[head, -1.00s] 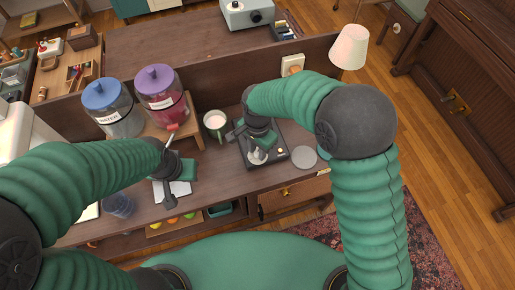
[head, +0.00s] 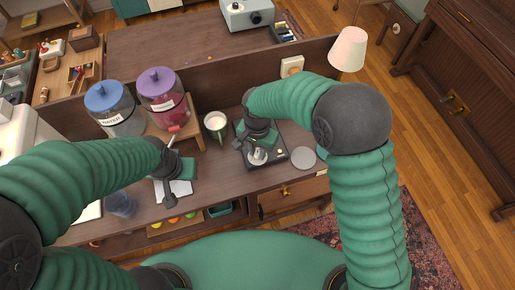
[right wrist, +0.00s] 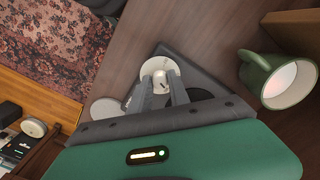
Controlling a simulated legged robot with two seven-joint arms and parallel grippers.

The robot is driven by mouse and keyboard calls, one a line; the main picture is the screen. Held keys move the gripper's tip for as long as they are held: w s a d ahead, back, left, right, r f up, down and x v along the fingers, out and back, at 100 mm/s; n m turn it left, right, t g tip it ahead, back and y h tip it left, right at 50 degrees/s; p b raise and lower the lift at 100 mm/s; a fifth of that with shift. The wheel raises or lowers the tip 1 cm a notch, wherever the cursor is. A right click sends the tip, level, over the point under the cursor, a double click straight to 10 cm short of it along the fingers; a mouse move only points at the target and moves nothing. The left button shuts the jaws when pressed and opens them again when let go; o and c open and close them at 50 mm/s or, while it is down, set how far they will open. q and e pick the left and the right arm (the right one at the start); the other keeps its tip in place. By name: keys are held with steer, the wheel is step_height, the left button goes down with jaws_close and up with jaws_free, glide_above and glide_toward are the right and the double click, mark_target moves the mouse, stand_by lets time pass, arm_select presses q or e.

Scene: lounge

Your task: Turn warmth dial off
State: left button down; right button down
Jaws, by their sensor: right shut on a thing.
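The warmth dial (right wrist: 160,74) is a pale round knob on a dark flat warmer unit (head: 279,134) on the counter. In the head view the dial (head: 258,157) shows just below my right gripper (head: 257,148). In the right wrist view my right gripper (right wrist: 164,86) has its two fingers pointing at the dial, with its small centre knob between the fingertips; it is shut on it. The dial's marking is too small to read. My left gripper (head: 171,194) hangs over the counter at left, apart from the warmer; its jaw opening is unclear.
A green mug (head: 215,124) with a white content stands left of the warmer. A grey disc (head: 303,158) lies at its right. Water (head: 110,110) and pink drink (head: 163,98) dispensers stand behind my left gripper. A lamp (head: 348,48) stands at the back right.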

steer(key=n+p, duration=0.1)
steer(key=n, duration=0.2)
steer(key=n+p, duration=0.1)
steer(key=n, duration=0.2)
steer(key=shift+w+r, duration=0.1)
steer(key=shift+r, duration=0.1)
steer(key=n+p, duration=0.1)
steer(key=n, duration=0.3)
steer(key=shift+p, duration=0.35)
steer(key=n+p, duration=0.1)
steer(key=n, duration=0.2)
steer(key=shift+n, duration=0.3)
steer(key=n+p, duration=0.2)
steer(key=n, duration=0.3)
steer(key=shift+w+n, duration=0.1)
steer(key=shift+n, duration=0.2)
steer(key=n+p, duration=0.1)
steer(key=n, duration=0.4)
steer(key=shift+n+p, duration=0.3)
steer(key=c, duration=1.6)
jaws_free()
steer(key=o, duration=0.4)
steer(key=shift+a+f, duration=0.1)
steer(key=shift+f, duration=0.05)
steer(key=shift+c, duration=0.2)
